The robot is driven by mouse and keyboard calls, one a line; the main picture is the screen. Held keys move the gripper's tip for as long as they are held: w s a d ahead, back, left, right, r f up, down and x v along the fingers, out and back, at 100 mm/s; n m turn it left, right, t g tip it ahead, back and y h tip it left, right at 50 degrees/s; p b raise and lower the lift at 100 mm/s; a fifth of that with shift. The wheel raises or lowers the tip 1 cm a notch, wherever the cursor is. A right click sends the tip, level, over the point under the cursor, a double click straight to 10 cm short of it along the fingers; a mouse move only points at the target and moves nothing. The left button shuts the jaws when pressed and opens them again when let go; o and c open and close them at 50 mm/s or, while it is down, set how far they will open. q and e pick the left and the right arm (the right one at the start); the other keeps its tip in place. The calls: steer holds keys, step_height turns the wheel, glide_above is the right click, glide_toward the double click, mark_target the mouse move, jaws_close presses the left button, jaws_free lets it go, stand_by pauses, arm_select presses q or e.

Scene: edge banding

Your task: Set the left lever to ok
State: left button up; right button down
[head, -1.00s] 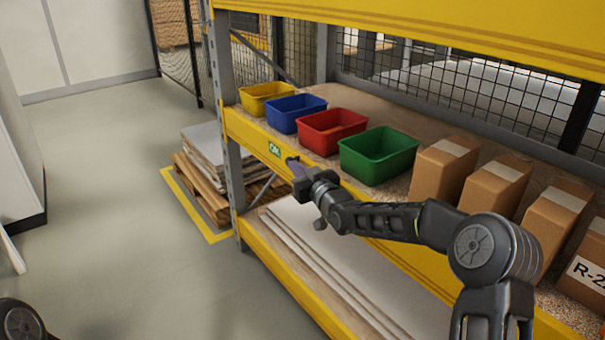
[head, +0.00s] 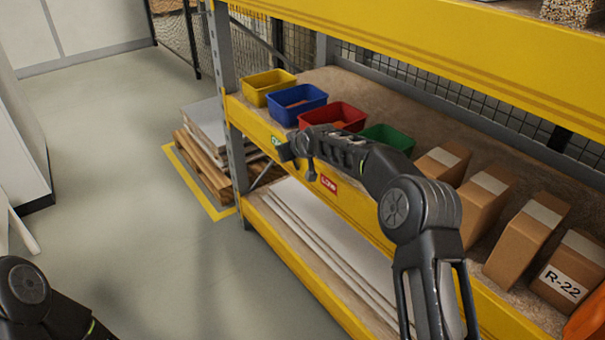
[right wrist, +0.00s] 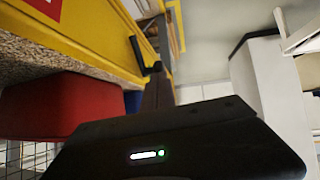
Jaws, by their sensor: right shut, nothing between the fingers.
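My right gripper (head: 285,152) is shut and empty in front of the yellow shelf beam. In the right wrist view its closed fingers (right wrist: 157,92) point along the beam's face. A slim black lever (right wrist: 137,52) stands out from the beam just beyond the fingertips there; I cannot tell whether they touch. In the head view the lever is hidden behind my gripper. A green OK label (head: 275,142) is on the beam, mostly covered by my gripper. A red label (head: 328,184) is to its right, below my wrist. My left gripper is out of view; only part of the left arm shows.
Yellow (head: 268,84), blue (head: 297,101), red (head: 333,116) and green (head: 390,136) bins stand on the shelf just behind the beam. Several cardboard boxes (head: 487,200) stand right of them. Pale boards (head: 320,240) lie on the lower shelf. The floor at left is clear.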

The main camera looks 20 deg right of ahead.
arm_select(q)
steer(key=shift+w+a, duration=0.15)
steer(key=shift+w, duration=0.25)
arm_select(e)
steer(key=shift+w+a, duration=0.25)
steer(key=shift+w, duration=0.25)
steer(key=shift+r, duration=0.15)
